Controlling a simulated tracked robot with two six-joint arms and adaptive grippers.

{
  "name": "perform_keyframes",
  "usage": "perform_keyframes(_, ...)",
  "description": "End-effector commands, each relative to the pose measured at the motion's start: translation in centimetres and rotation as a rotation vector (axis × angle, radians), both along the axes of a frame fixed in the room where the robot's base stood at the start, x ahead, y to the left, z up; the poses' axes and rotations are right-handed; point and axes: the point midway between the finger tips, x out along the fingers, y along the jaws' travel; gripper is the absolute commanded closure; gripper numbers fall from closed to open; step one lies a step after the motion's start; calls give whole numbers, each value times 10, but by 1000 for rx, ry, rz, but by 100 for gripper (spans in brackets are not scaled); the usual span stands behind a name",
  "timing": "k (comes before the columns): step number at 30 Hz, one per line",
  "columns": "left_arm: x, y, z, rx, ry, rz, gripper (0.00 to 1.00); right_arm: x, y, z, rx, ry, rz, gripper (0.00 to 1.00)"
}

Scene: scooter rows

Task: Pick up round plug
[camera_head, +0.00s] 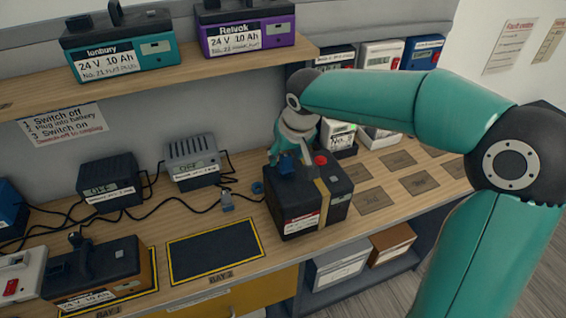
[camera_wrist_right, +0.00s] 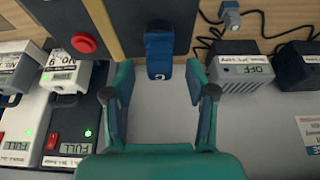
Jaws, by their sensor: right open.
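A small round blue plug (camera_head: 257,187) appears to lie on the workbench just left of a dark battery (camera_head: 296,212). A grey-blue plug (camera_head: 227,201) with a cable lies left of it; a similar plug shows at the top of the wrist view (camera_wrist_right: 232,17). My right gripper (camera_head: 284,152) is over the battery's back edge. In the wrist view its fingers (camera_wrist_right: 160,80) are spread, with a blue block (camera_wrist_right: 158,50) on the battery just beyond them and nothing held. The round plug cannot be made out clearly in the wrist view. My left gripper is not seen.
The battery also has a red button (camera_head: 321,160) and a tan strap. Two chargers (camera_head: 109,182) (camera_head: 192,162) trail black cables. An empty dark bay mat (camera_head: 215,250) lies left of the battery. A shelf (camera_head: 180,83) carrying batteries runs above. Several brown pads lie to the right.

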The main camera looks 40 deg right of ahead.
Motion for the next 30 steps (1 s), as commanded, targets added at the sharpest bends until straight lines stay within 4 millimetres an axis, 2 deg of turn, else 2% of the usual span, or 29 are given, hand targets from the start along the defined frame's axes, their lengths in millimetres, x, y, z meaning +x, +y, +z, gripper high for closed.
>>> perform_keyframes(4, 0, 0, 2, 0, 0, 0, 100, 6, -1, -16, 0, 2, 0, 44)
perform_keyframes(12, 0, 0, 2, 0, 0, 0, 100, 8, -2, -19, 0, -1, 0, 44)
perform_keyframes(14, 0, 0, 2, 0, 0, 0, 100, 7, -2, -19, 0, -1, 0, 52)
perform_keyframes(22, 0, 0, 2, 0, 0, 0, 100, 8, -2, -18, 1, -1, 0, 97)
perform_keyframes(23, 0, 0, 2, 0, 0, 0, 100, 8, -2, -18, 1, -1, 0, 100)
perform_keyframes(30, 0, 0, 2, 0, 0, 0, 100, 8, -2, -18, 1, -1, 0, 100)
